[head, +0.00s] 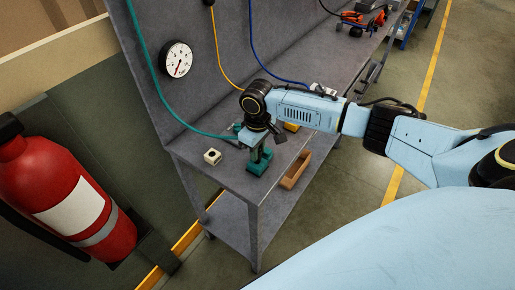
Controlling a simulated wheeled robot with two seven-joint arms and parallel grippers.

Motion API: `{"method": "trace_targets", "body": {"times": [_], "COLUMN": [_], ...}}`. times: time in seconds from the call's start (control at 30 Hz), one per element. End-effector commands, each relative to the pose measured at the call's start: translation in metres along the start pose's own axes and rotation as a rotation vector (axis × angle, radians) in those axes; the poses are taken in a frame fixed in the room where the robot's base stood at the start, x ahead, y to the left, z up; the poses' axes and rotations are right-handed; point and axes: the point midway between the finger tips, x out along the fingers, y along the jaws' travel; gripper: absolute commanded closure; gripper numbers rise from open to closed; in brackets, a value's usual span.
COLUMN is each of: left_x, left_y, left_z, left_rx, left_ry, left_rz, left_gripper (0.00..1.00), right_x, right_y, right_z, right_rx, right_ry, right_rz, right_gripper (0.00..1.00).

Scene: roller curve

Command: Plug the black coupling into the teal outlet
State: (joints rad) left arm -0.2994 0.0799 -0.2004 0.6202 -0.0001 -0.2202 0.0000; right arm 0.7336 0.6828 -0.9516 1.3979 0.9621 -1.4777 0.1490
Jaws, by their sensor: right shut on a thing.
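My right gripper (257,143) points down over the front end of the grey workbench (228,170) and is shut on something. A teal hose (185,122) runs down from the top and ends at this gripper. The black coupling cannot be told apart from the dark gripper parts. The teal outlet (258,162) stands on the bench directly below the fingers. Whether the coupling touches it or is seated in it, I cannot tell. My left gripper is not in view.
A white block with a dark hole (212,156) sits left of the outlet. A yellow block (291,127) is partly behind my arm. Yellow (218,50) and blue (254,50) hoses hang behind. A red extinguisher (65,195) stands left.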

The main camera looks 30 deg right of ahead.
Motion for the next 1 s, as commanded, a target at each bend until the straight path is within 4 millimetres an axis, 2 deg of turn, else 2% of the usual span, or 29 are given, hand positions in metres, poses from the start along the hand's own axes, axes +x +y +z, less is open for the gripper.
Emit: {"method": "trace_targets", "body": {"times": [0.93,0.97,1.0], "left_x": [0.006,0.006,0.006], "left_y": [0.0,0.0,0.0], "left_z": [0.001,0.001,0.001], "left_rx": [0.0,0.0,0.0], "left_ry": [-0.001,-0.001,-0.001], "left_rz": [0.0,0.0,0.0], "left_gripper": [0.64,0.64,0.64], "right_x": [0.017,0.017,0.017], "right_y": [0.0,0.0,0.0], "right_z": [0.001,0.001,0.001], "right_rx": [0.0,0.0,0.0], "right_ry": [-0.001,-0.002,-0.002], "right_rz": [0.0,0.0,0.0], "right_gripper": [1.0,0.76,0.71]}}
